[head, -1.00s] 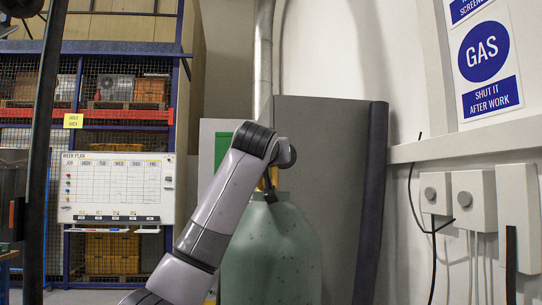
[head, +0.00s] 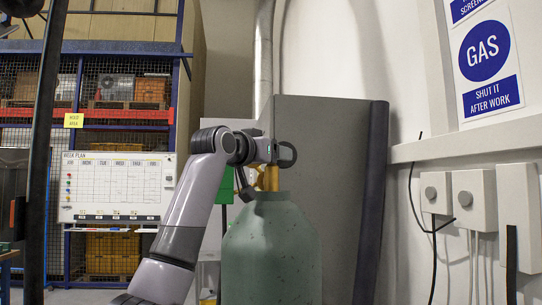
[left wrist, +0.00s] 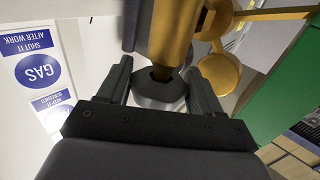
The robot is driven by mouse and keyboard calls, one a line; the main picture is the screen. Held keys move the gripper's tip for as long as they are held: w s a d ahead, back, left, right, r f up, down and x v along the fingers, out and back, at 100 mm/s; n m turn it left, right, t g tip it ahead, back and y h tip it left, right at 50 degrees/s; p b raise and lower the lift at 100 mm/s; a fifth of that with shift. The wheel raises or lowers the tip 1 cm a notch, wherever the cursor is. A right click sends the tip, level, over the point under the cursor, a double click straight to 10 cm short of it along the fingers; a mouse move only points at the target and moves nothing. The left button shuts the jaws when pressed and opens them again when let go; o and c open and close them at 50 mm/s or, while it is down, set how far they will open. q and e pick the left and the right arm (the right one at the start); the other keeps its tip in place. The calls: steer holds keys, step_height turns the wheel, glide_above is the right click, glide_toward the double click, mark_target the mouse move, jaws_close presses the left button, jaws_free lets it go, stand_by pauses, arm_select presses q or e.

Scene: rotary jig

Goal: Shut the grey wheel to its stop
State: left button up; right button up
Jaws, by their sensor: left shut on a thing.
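The grey wheel (left wrist: 158,92) shows in the left wrist view at the end of a brass valve (left wrist: 172,40). My left gripper (left wrist: 164,72) has one finger on each side of the wheel and is shut on it. In the head view my left gripper (head: 268,152) is at the top of the green gas bottle (head: 270,255). Brass parts of the valve show just below it, and I cannot make out the wheel there. My right gripper is in neither view.
A tall grey panel (head: 335,190) stands close behind the bottle. The wall with grey switch boxes (head: 474,200) and a GAS sign (head: 485,52) is at the right. A green panel (left wrist: 285,85) is beside the valve. A week-plan board (head: 115,188) hangs at the left.

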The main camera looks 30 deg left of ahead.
arm_select(q)
steer(key=o, duration=1)
steer(key=shift+s, duration=0.1)
steer(key=shift+s+b, duration=0.2)
steer(key=shift+b, duration=0.1)
steer(key=shift+s+a+b, duration=0.15)
steer(key=shift+s+b, duration=1.3)
steer(key=shift+s, duration=1.85)
